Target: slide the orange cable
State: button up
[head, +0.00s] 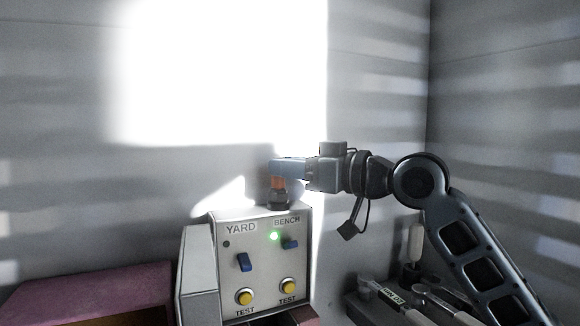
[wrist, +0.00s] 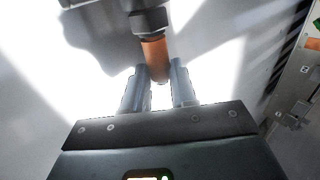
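The orange cable (head: 278,183) shows as a short orange length above a dark fitting on top of the grey control box. In the wrist view the orange cable (wrist: 154,52) comes down from a black hexagonal fitting (wrist: 148,20) and runs between my fingers. My gripper (head: 287,168) is at the cable's upper part, just above the box, and hides some of it. In the wrist view my gripper (wrist: 160,72) has its two fingers close on either side of the cable and appears shut on it. The contact itself is hard to see against the glare.
The control box (head: 262,262) carries YARD and BENCH labels, blue switches, yellow TEST buttons and a lit green lamp (head: 274,236) on the BENCH side. A maroon box (head: 85,292) stands left. Dark equipment with levers (head: 375,290) lies right. The wall behind is brightly lit.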

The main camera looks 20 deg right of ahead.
grip_shut()
notch_tip(320, 180, up, 3)
jog(key=shift+r+p, duration=0.15)
jog(key=shift+p, duration=0.5)
jog(key=o, duration=0.5)
grip_release()
jog(key=b+v, duration=0.2)
jog(key=v, duration=0.5)
jog(key=shift+s+d, duration=0.2)
jog(key=shift+s, duration=0.15)
